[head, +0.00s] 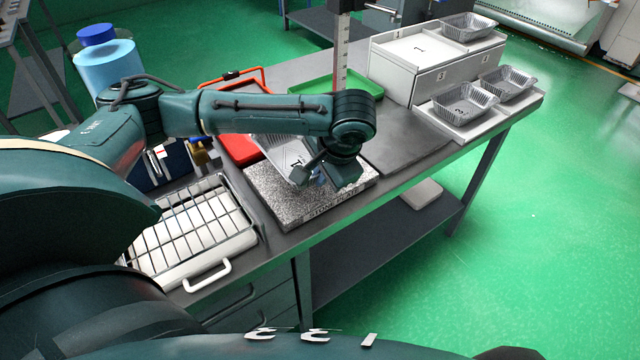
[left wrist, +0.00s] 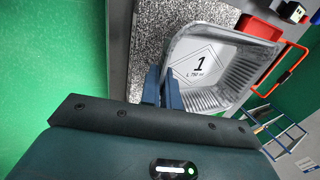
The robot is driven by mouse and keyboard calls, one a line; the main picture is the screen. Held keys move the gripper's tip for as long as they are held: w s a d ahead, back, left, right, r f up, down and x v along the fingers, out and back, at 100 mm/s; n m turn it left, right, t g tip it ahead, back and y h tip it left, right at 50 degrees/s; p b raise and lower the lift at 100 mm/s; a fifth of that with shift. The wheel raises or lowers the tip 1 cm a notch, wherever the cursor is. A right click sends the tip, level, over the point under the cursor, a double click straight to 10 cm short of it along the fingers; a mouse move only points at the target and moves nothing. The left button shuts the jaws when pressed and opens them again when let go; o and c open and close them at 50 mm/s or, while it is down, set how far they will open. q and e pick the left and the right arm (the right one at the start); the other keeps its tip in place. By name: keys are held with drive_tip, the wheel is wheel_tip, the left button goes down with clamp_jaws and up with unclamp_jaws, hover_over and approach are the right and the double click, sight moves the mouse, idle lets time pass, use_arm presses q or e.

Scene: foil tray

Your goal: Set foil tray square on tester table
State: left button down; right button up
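The foil tray (head: 276,146) is a silver ribbed tray with a "1" label on its floor. In the head view it is at the back left of the speckled stone plate (head: 262,188), partly hidden by my left arm. In the left wrist view the tray (left wrist: 253,62) overlaps the speckled plate (left wrist: 160,38) and looks turned relative to it. My left gripper (head: 325,180) is over the plate, its fingers (left wrist: 163,90) close together at the tray's near rim, seemingly pinching it. I cannot tell whether the tray touches the plate. My right gripper is not in view.
A wire rack (head: 195,230) stands left of the plate. A red tray (head: 240,150) and green tray (head: 322,88) are behind, near an upright ruler (head: 342,50). Foil trays (head: 463,101) sit on white stands at right. Bare metal (head: 408,135) lies right of the plate.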

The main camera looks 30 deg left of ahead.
sight(317, 196)
use_arm(q)
drive_tip(key=shift+f, duration=2)
drive_tip(key=shift+f, duration=0.1)
drive_tip(key=c, duration=1.6)
unclamp_jaws()
drive_tip(key=shift+c, duration=0.2)
